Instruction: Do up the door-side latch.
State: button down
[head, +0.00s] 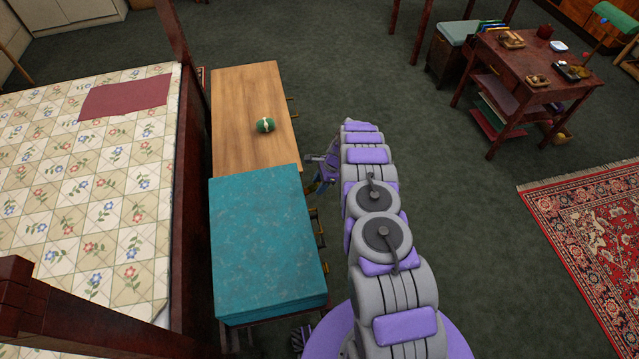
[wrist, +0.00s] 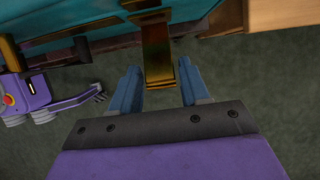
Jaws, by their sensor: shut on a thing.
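A teal chest (head: 262,240) with a flat, lowered lid stands beside the bed, its brass fittings on the side facing my arm. My gripper (head: 318,184) is at that side, by the end nearest the wooden cabinet. In the wrist view, my gripper (wrist: 160,88) has its blue fingers on either side of a brass latch (wrist: 157,60) and is shut on it. The latch sticks out from the chest front. Another brass fitting (head: 320,240) shows nearer my base. My arm hides part of the head view; no door is visible.
Green carpet (head: 470,220) is clear to the right, toward a desk (head: 530,65) and red rug (head: 590,240).

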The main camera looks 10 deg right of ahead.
aim_at(313, 187)
jog(key=shift+r, duration=0.15)
jog(key=shift+w+a+r+h+p, duration=0.1)
jog(key=shift+a+r+h+p, duration=0.35)
jog(key=shift+p, duration=0.65)
jog(key=h+p, duration=0.1)
jog(key=a+r+h+p, duration=0.1)
jog(key=p, duration=0.1)
jog(key=h+p, duration=0.1)
jog(key=a+h+p, duration=0.1)
jog(key=shift+r+p, duration=0.3)
jog(key=shift+p, duration=0.1)
jog(key=shift+a+r+h+p, duration=0.1)
jog(key=shift+a+h+p, duration=0.45)
jog(key=shift+h+p, duration=0.45)
jog(key=shift+a+h, duration=0.1)
jog(key=shift+h, duration=0.15)
jog(key=c, duration=0.8)
grip_release()
jog(key=shift+o, duration=0.2)
